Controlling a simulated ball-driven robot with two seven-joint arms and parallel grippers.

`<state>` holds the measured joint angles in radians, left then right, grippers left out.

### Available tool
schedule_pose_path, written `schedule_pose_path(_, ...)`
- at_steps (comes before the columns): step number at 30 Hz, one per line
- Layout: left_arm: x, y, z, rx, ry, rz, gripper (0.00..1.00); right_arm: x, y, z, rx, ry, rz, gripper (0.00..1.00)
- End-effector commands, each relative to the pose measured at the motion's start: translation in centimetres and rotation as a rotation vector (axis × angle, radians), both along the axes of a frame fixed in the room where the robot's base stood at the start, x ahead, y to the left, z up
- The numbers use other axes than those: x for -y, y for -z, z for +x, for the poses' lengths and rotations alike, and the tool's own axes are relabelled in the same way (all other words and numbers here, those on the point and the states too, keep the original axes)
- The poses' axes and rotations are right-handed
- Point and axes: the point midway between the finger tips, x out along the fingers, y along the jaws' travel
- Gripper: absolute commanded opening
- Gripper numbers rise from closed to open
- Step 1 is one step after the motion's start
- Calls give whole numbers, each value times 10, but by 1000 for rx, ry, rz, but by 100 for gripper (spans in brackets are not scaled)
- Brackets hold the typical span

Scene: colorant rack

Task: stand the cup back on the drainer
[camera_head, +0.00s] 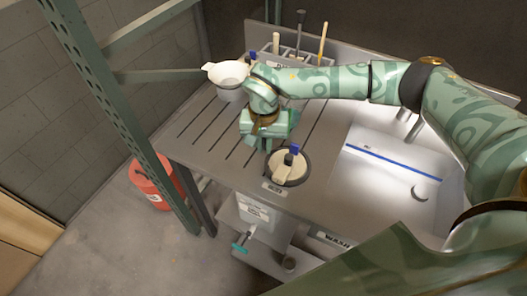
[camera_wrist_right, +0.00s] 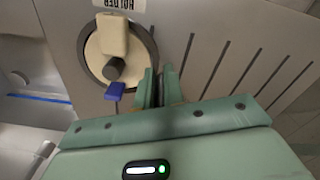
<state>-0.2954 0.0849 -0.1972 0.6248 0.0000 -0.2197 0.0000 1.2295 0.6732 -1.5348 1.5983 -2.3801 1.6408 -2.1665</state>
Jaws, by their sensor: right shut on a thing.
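The drainer is the grooved grey top (camera_head: 205,125), its dark slots also showing in the right wrist view (camera_wrist_right: 225,60). My right gripper (camera_head: 267,138) is low over these slots, just behind a round holder. In the right wrist view my right gripper (camera_wrist_right: 158,88) has its fingers close together on a thin dark thing, mostly hidden between them. I cannot make out whether this is the cup. A white, wide-mouthed vessel (camera_head: 228,75) stands at the drainer's back left, apart from the gripper. My left gripper is not in view.
The round holder (camera_head: 288,168) has a dark ring, cream parts and a blue tip, close beside the fingers in the wrist view (camera_wrist_right: 118,50). A rack of tools (camera_head: 300,55) stands at the back. The sink (camera_head: 385,185) is right. A metal post (camera_head: 120,110) rises at left.

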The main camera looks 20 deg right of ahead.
Motion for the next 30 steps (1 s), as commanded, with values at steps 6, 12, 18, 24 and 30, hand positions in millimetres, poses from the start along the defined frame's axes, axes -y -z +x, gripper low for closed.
schedule_pose_path(6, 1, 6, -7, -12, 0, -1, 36, -1, 33, 1, -4, 0, 0, 0)
schedule_pose_path(12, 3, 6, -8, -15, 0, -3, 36, 0, 34, 2, -1, -1, 0, 0)
schedule_pose_path(18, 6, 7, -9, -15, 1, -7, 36, 0, 37, 2, -1, -1, 0, 18)
schedule_pose_path(24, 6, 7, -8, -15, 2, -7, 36, 0, 36, 2, -1, -1, 0, 32)
schedule_pose_path(30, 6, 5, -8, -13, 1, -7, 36, 0, 31, 2, 0, 0, 1, 32)
